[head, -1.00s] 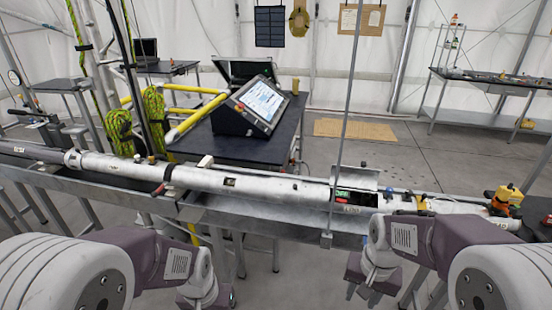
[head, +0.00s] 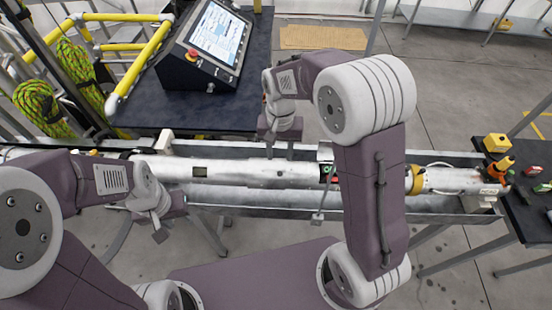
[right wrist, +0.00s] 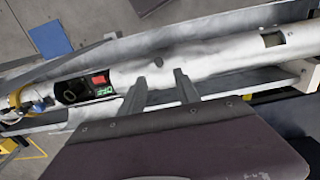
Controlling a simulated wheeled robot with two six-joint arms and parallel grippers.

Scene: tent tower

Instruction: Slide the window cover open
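A long pale metal tube (head: 240,170) lies across the bench. Its window opening (right wrist: 84,89) shows a red block and a lit green display in the right wrist view. In the head view the opening (head: 328,173) is partly hidden by my right arm. I cannot clearly make out the cover's edges on the tube. My right gripper (right wrist: 161,78) has its fingers apart, pointing at the tube beside the opening. It also shows over the tube's far side in the head view (head: 279,152). My left gripper (head: 170,217) hangs over the near side; its fingers are unclear.
A grey trough (head: 280,215) runs under the tube. A table with a tilted screen console (head: 205,45) stands behind it. A yellow-and-orange device (head: 498,160) sits by the right end. A small rectangular hole (head: 200,172) is in the tube further left.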

